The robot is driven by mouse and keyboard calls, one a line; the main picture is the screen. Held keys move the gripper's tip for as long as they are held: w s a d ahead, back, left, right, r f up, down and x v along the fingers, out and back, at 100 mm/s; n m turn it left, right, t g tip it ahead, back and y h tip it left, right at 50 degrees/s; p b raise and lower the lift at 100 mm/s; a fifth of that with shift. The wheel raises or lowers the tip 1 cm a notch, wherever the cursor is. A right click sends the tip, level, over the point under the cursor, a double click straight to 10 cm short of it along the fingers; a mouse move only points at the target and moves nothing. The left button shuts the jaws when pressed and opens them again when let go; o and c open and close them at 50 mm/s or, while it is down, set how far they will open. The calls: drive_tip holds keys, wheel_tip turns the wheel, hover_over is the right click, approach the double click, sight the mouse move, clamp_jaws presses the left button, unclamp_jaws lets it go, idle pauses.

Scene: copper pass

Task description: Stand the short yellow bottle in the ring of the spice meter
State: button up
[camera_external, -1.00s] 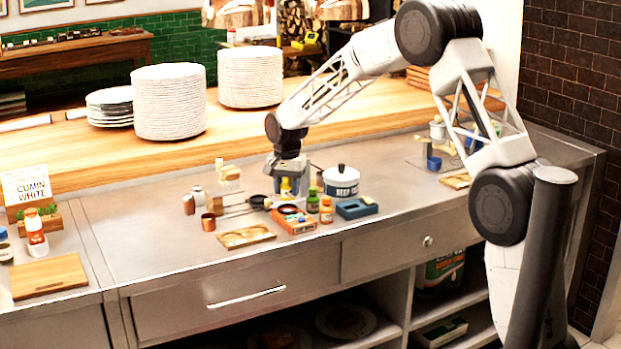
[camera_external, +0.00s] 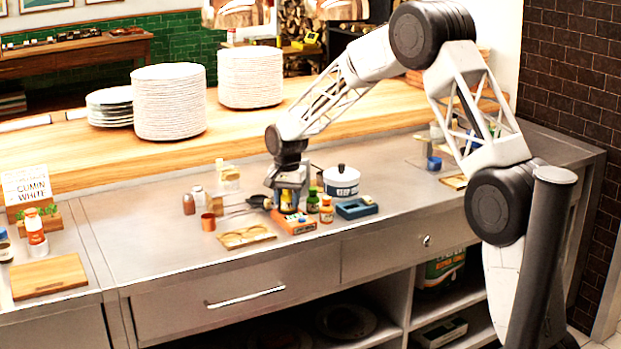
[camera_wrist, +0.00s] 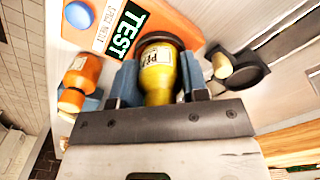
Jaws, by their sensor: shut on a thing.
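The short yellow bottle (camera_wrist: 158,78) is between the two blue-grey fingers of my gripper (camera_wrist: 160,85) in the wrist view. My gripper (camera_external: 288,203) is shut on it. The spice meter (camera_external: 296,222) is the orange box with a blue button and a TEST label; it also shows in the wrist view (camera_wrist: 100,14). The bottle is over the meter's dark ring (camera_wrist: 166,40), and its far end overlaps the ring in the picture. I cannot tell whether the bottle rests in the ring or hangs just above it.
An orange bottle (camera_external: 327,209) and a green bottle (camera_external: 313,201) stand just right of the meter. A blue box (camera_external: 357,208) and a white pot (camera_external: 341,181) are beyond. Dark pans (camera_external: 257,201) lie close on the left.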

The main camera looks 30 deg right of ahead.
drive_tip(key=shift+f, duration=0.15)
drive_tip(key=o, duration=0.8)
drive_tip(key=shift+c, duration=0.2)
wheel_tip(320, 180, up, 12)
drive_tip(key=shift+r, duration=0.15)
drive_tip(key=shift+s+r, duration=0.1)
idle(0.7)
